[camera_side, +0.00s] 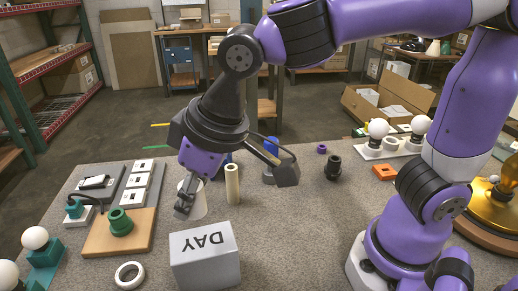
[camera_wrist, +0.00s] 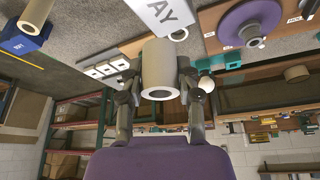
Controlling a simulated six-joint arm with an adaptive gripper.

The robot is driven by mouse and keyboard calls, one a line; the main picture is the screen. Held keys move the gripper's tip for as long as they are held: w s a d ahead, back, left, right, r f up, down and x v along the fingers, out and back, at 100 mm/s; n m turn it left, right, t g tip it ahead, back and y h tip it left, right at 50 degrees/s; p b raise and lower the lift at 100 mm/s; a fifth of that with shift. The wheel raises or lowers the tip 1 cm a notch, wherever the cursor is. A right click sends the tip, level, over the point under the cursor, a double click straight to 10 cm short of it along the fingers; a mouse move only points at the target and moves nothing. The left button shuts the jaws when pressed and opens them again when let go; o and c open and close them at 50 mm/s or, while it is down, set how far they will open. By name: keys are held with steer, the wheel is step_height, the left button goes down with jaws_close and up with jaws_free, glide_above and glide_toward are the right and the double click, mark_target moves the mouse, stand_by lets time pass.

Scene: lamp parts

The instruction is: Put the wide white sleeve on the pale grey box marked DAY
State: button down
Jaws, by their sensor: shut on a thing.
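The wide white sleeve (camera_side: 199,206) is a short, open tube in my gripper (camera_side: 186,196), left of the centre of the side view. Both fingers close on its sides in the wrist view, where the sleeve (camera_wrist: 159,72) shows its open end; my gripper is there too (camera_wrist: 161,85). In the side view the fingers hide part of the sleeve, and I cannot tell whether its bottom touches the table. The pale grey box marked DAY (camera_side: 206,268) stands in front of the sleeve, apart from it. Its lettered top (camera_wrist: 157,10) is partly cut off in the wrist view.
A narrow cream tube (camera_side: 232,184) stands close right of the sleeve. A white ring (camera_side: 130,275) lies left of the box. A wooden board (camera_side: 105,240) with a green part (camera_side: 120,222) is further left. The grey tabletop (camera_side: 300,235) right of the box is clear.

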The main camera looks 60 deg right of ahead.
mark_target(203, 213)
steer(key=shift+f, duration=3.2)
steer(key=c, duration=0.5)
jaws_free()
steer(key=shift+f, duration=0.15)
steer(key=shift+r, duration=0.35)
steer(key=d+v, duration=0.1)
steer(key=v, duration=1.1)
steer(key=d+f+m, duration=0.1)
steer(key=d, duration=0.4)
steer(key=s+d+f+m+t+h, duration=0.1)
steer(key=d+f+m, duration=0.1)
steer(key=d, duration=0.3)
steer(key=d+f+m, duration=0.1)
steer(key=d+f, duration=0.1)
steer(key=d, duration=0.3)
steer(key=shift+s+m+h, duration=0.3)
steer(key=shift+h, duration=0.1)
